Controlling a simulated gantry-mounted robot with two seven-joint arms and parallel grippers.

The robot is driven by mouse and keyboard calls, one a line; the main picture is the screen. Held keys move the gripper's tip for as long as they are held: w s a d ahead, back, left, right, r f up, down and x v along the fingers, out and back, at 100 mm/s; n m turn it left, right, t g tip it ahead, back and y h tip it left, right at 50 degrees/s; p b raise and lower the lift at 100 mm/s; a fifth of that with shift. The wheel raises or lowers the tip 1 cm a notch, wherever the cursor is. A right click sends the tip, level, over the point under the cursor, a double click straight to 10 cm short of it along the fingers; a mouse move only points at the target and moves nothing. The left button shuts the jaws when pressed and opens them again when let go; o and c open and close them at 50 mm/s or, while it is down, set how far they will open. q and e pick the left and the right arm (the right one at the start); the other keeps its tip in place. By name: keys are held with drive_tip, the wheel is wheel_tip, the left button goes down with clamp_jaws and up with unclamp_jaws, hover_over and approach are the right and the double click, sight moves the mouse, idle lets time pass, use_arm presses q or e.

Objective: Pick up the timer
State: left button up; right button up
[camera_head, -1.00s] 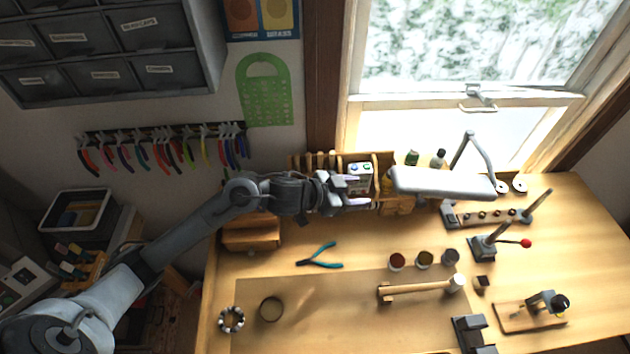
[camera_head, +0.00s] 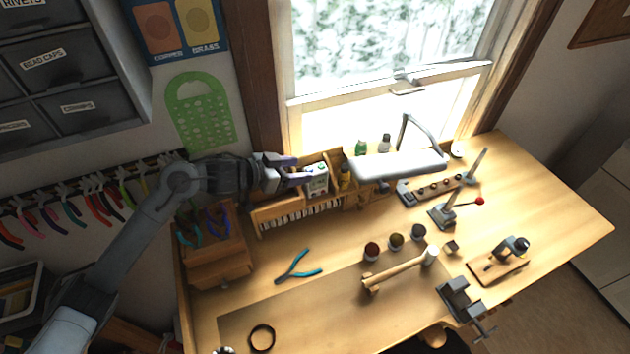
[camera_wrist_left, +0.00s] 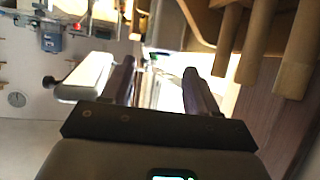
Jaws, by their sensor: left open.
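A small pale boxy device (camera_head: 317,181) with green on its top, probably the timer, stands on the wooden organizer at the back of the bench. My left gripper (camera_head: 300,169) is open and empty. Its fingers point right, toward the device's left side; whether they touch it I cannot tell. In the left wrist view the two fingers (camera_wrist_left: 160,78) are spread, with a bright, unclear gap between them. I cannot make out the device there. My right gripper is not in view.
A white lamp head (camera_head: 400,166) hangs just right of the device. A wooden plier rack (camera_head: 218,262) stands below my left arm. The bench's right side has free room.

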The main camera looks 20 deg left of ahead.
sight(312, 169)
use_arm(q)
drive_tip(key=shift+p+x, duration=0.45)
drive_tip(key=shift+x, duration=1.9)
drive_tip(key=shift+a+f, duration=0.1)
clamp_jaws()
